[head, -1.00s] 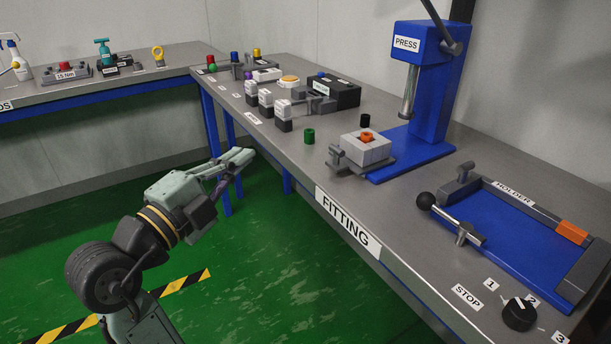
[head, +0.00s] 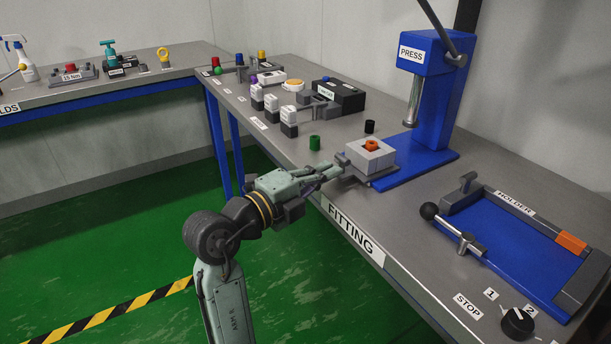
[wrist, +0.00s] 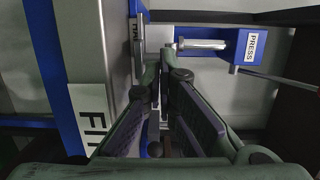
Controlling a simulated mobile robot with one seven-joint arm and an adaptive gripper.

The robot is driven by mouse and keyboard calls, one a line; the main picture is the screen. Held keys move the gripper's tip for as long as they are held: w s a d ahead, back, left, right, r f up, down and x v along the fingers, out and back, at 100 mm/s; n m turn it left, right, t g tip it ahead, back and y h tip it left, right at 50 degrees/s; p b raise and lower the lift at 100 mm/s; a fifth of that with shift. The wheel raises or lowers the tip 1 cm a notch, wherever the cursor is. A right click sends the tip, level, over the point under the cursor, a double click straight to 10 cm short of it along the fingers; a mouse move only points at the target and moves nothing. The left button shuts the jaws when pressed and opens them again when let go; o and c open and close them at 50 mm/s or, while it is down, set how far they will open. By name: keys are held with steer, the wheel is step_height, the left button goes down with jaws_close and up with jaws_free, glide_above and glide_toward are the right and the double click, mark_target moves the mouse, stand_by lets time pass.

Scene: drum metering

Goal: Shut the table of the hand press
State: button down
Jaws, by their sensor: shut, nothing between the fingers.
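The blue hand press (head: 430,110) stands on the bench, its steel ram (head: 413,102) up and its lever raised. Its grey table (head: 385,172) sits out in front of the ram, towards the bench's front edge. On the table is a light grey block (head: 368,160) with an orange ring (head: 371,146) in its top. A small grey handle (head: 342,160) stands at the table's front side. My gripper (head: 338,171) is shut and empty, its tips close by that handle; I cannot tell whether they touch. In the wrist view the shut fingers (wrist: 163,70) point towards the press (wrist: 235,48).
The blue holder (head: 520,245) with a ball-ended lever lies to the right. Several labelled pots (head: 272,103) stand farther back. The bench edge with the FITTING label (head: 350,226) runs below my gripper.

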mark_target(356, 160)
steer(key=shift+w+d, duration=0.45)
steer(key=shift+w+d+f, duration=0.15)
steer(key=shift+w+d, duration=0.05)
steer(key=shift+d, duration=0.1)
steer(key=b+x, duration=0.2)
steer(key=shift+d, duration=0.35)
steer(key=shift+w+d, duration=0.25)
steer(key=shift+s, duration=0.1)
